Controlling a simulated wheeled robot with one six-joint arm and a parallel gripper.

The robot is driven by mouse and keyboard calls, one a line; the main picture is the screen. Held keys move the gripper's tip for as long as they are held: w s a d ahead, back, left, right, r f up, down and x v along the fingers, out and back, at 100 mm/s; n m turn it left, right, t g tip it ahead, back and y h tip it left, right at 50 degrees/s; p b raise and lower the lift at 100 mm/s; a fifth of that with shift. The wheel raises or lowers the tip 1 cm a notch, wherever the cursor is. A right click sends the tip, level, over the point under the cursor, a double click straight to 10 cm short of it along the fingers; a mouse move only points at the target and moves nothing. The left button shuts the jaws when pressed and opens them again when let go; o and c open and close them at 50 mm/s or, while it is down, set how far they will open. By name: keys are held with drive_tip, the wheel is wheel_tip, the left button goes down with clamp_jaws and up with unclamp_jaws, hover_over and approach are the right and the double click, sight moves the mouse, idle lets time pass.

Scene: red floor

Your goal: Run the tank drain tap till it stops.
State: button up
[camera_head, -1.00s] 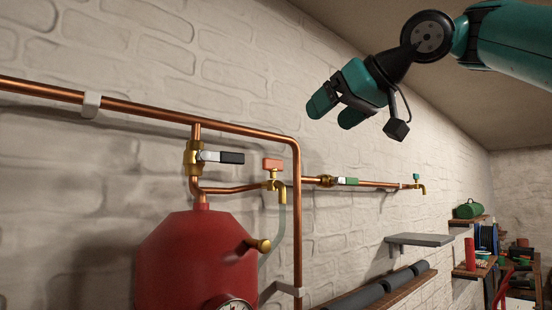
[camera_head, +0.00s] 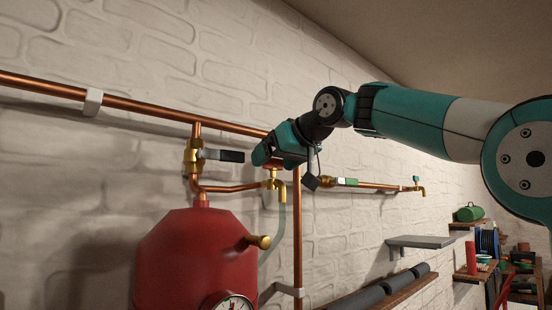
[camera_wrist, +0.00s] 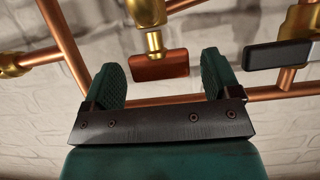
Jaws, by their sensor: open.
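The tank drain tap (camera_head: 275,184) is a brass tap on the copper pipe above the red tank (camera_head: 190,255), with a clear hose running down from its spout. Its orange-red T-handle (camera_wrist: 160,66) shows in the wrist view; in the head view my gripper hides most of it. My gripper (camera_head: 264,155) is open and stands at the handle. In the wrist view the handle lies between the two green fingertips, with space on both sides. I cannot tell whether the fingers reach fully around it.
A black-lever valve (camera_head: 222,155) sits close left of my gripper; its lever also shows in the wrist view (camera_wrist: 280,53). A grey shelf (camera_head: 425,241) juts from the brick wall.

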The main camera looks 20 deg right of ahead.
drive_tip(key=c, duration=0.9)
drive_tip(key=shift+w, duration=0.1)
drive_tip(key=shift+r+n+y+p, duration=0.15)
drive_tip(key=shift+n+y+p, duration=0.15)
drive_tip(key=shift+p, duration=0.3)
drive_tip(key=shift+d+r+n+g+y+p, duration=0.15)
drive_tip(key=shift+n+g+y+p, duration=0.35)
drive_tip(key=shift+p, duration=0.6)
drive_tip(key=n+g+y+p, duration=0.1)
drive_tip(key=n+y+p, duration=0.1)
drive_tip(key=p, duration=0.2)
drive_tip(key=shift+w+r, duration=0.1)
drive_tip(key=n+g+y+p, duration=0.2)
drive_tip(key=p, duration=0.2)
drive_tip(key=shift+n+g, duration=0.3)
drive_tip(key=shift+n, duration=0.1)
drive_tip(key=shift+f+n+g+y+p, duration=0.25)
drive_tip(key=shift+n+g+y+p, duration=0.25)
drive_tip(key=shift+p, duration=0.5)
drive_tip(key=shift+f, duration=0.1)
